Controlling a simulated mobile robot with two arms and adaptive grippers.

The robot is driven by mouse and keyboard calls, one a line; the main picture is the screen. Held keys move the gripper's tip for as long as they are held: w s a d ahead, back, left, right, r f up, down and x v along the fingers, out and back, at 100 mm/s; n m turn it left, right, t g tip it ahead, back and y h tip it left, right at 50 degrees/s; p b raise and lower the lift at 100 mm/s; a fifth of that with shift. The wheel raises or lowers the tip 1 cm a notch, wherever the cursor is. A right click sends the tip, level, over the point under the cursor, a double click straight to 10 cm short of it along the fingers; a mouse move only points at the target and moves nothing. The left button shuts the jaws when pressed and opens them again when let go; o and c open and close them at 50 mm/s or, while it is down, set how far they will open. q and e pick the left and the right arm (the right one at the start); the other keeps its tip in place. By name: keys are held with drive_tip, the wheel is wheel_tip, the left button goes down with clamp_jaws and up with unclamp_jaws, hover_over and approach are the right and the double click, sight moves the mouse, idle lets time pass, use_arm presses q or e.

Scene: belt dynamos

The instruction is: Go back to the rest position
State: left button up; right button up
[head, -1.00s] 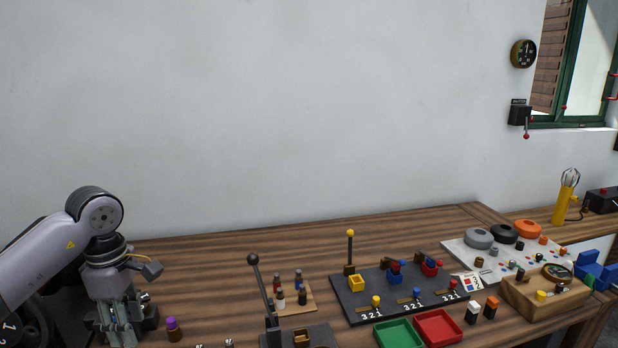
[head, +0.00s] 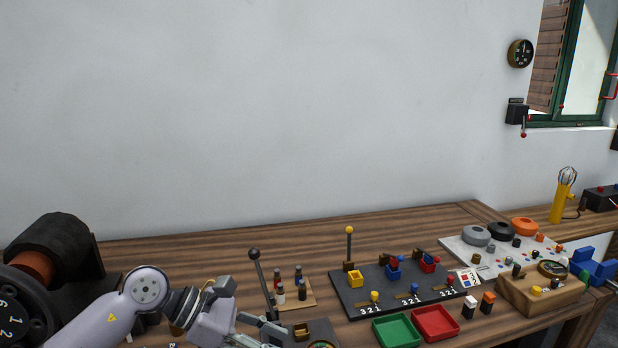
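My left arm comes in at the lower left of the head view. My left gripper (head: 262,333) is low in the picture, pointing right, near the base of the black-knobbed lever (head: 262,283). Its fingers are small and partly cut off by the bottom edge, so I cannot tell whether they are open or shut. I see nothing clearly held in it. My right arm and gripper are not in view.
A dark machine with a numbered dial (head: 20,310) stands at far left. Right of my gripper are a black switch panel (head: 350,293), a green tray (head: 397,331), a red tray (head: 435,323) and a wooden box (head: 540,299). The table's back left is clear.

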use_arm(q)
drive_tip(key=s+d+r+n+t+h, duration=0.2)
drive_tip(key=d+r+n+h, duration=0.3)
drive_tip(key=d+r+h, duration=0.15)
drive_tip(key=w+a+r+n+t, duration=0.3)
drive_tip(key=a+r+n+t, duration=0.15)
drive_tip(key=n+t, duration=0.9)
drive_tip(key=a+f+n+y, duration=1.45)
drive_tip(key=n+y, duration=0.25)
drive_tip(key=n, duration=0.7)
drive_tip(key=s+a+f+n+g+y, duration=0.25)
drive_tip(key=s+f+n+g, duration=0.3)
drive_tip(key=s+f, duration=0.6)
drive_tip(key=s+f+n+g+h, duration=0.25)
drive_tip(key=s+f+g, duration=0.5)
drive_tip(key=s, duration=0.55)
wheel_tip(320, 180, down, 25)
drive_tip(key=s, duration=0.1)
drive_tip(key=s+a+f+g, duration=0.2)
drive_tip(key=s+f, duration=1.5)
drive_tip(key=f, duration=0.1)
drive_tip(key=shift+s+a+f+y, duration=0.15)
drive_tip(key=shift+s+f+y, duration=0.1)
drive_tip(key=shift+y, duration=0.2)
